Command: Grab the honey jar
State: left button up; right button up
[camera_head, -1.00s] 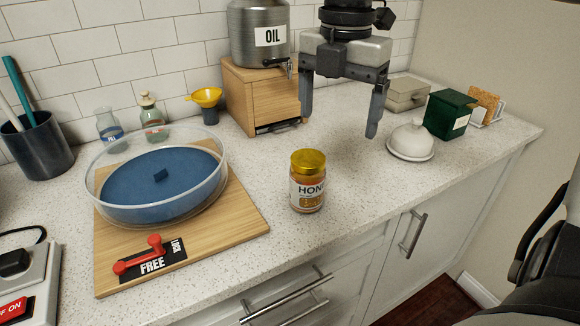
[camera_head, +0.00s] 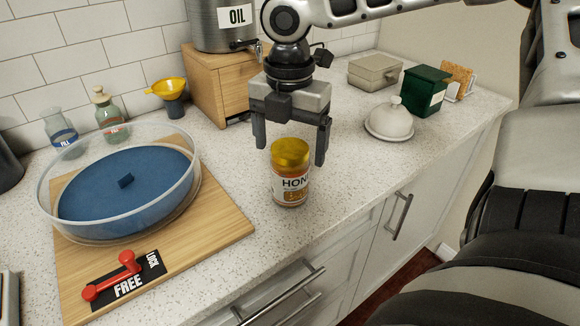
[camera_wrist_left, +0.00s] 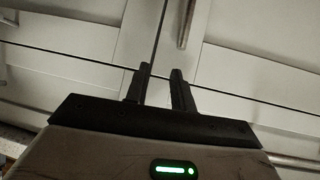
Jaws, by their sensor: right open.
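The honey jar (camera_head: 291,180) stands upright on the counter in the head view. It has a gold lid, amber contents and a white label reading "HON". My right gripper (camera_head: 290,157) is open and points down just behind and above the jar. Its two fingers are on either side of the lid in the picture; I see no contact. My left gripper (camera_wrist_left: 161,68) shows only in the left wrist view, with its fingers a little apart and nothing between them, in front of white cabinet fronts.
A wooden board (camera_head: 215,220) with a clear round dish (camera_head: 50,205) and a red lever (camera_head: 112,275) lies left of the jar. A wooden box (camera_head: 205,85) with the oil container (camera_head: 215,35) stands behind. A white domed dish (camera_head: 390,122) and a green box (camera_head: 422,92) stand right.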

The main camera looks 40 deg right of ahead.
jog(key=f, duration=0.5)
jog(key=shift+w+d, duration=0.2)
jog(key=shift+d, duration=0.05)
jog(key=shift+r, duration=0.1)
jog(key=c, duration=1.5)
jog(key=shift+r, duration=0.15)
